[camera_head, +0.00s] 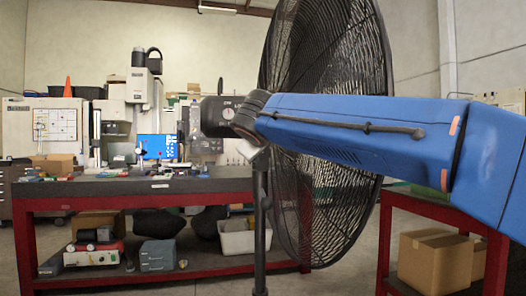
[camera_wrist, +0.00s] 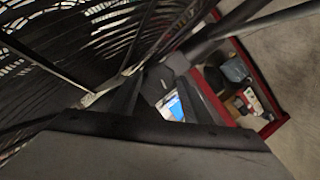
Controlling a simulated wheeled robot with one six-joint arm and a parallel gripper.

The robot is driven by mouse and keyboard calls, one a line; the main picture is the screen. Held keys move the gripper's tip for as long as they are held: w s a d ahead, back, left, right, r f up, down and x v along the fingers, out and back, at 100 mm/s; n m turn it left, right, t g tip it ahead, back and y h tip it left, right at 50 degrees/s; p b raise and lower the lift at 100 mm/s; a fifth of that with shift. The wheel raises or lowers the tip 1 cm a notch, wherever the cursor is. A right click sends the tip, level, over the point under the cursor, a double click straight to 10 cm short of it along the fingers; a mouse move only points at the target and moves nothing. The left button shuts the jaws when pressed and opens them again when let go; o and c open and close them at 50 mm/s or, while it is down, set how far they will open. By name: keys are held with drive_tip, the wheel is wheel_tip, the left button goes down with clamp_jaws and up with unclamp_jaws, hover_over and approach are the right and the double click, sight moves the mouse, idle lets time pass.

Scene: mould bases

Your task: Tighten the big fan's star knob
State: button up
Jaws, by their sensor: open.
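The big fan (camera_head: 340,90) has a round black wire cage on a dark upright pole (camera_head: 260,230) in the head view. A collar sits on the pole just below the arm's end. My gripper (camera_wrist: 160,88) is open, its two dark fingers pointing at the fan's pole and bracket in the wrist view. The fan's cage (camera_wrist: 60,70) fills the upper left there, and a dark joint on the pole (camera_wrist: 175,63) lies just beyond the fingertips. I cannot make out the star knob for certain. In the head view the arm hides most of the gripper.
A red-framed workbench (camera_head: 120,188) with machines and small parts stands behind the fan at the left. A red table (camera_head: 440,208) with a cardboard box (camera_head: 435,262) on its lower shelf is at the right. The fan's cage is close beside my arm.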

drive_tip(key=shift+c, duration=0.4)
drive_tip(key=c, duration=0.7)
drive_tip(key=shift+d+m+y, duration=0.1)
drive_tip(key=shift+m+y, duration=0.2)
drive_tip(key=shift+m, duration=0.2)
drive_tip(key=o, duration=0.8)
drive_tip(key=v, duration=1.7)
drive_tip(key=shift+r, duration=0.4)
